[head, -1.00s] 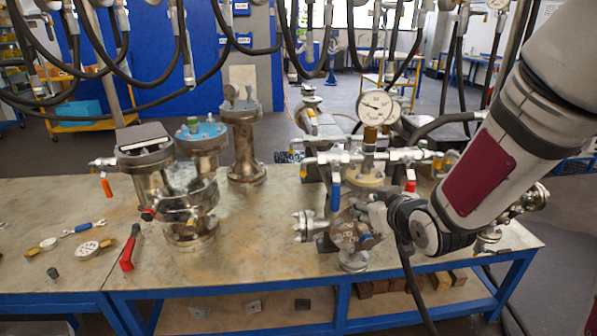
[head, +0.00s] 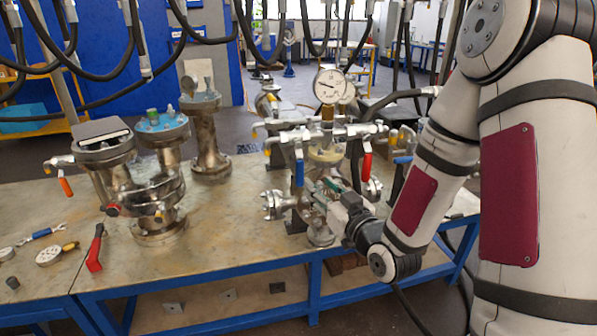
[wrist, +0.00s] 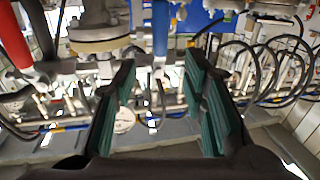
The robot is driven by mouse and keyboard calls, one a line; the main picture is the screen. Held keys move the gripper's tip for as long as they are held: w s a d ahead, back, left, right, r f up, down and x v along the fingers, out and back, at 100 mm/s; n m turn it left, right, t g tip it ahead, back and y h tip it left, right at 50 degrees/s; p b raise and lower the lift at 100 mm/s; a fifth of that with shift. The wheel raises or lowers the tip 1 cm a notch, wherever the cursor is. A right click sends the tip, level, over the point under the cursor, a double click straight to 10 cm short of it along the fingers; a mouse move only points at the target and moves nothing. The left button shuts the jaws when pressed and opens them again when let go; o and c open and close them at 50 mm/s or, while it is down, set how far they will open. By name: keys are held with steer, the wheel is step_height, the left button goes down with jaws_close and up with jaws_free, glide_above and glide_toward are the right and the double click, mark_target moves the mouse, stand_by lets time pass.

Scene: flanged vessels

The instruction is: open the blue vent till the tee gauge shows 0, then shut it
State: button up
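The tee gauge (head: 329,86) is a round white dial on a brass stem above the pipework. Its needle points to the left, but its numbers are too small to read. A blue lever handle (head: 299,172) hangs down on the left side of the tee. It also shows in the wrist view (wrist: 160,25), beyond my fingertips and between their lines. My gripper (head: 325,193) is in front of the assembly, below the pale flange. In the wrist view its green-padded fingers (wrist: 160,85) stand apart with nothing between the pads.
A red lever handle (head: 366,167) hangs right of the flange and looms at left in the wrist view (wrist: 15,35). Another blue handle (head: 402,160) lies further right. A flanged vessel (head: 155,190) and a red-handled tool (head: 95,248) occupy the left. Bench space between is clear.

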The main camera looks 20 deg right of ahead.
mark_target(302, 168)
steer(key=w, duration=0.3)
steer(key=w+a, duration=0.1)
steer(key=w, duration=0.3)
steer(key=w+a, duration=0.1)
steer(key=w, duration=0.3)
steer(key=shift+w+a+b, duration=0.15)
steer(key=shift+b, duration=0.25)
steer(key=shift+c, duration=0.5)
jaws_close()
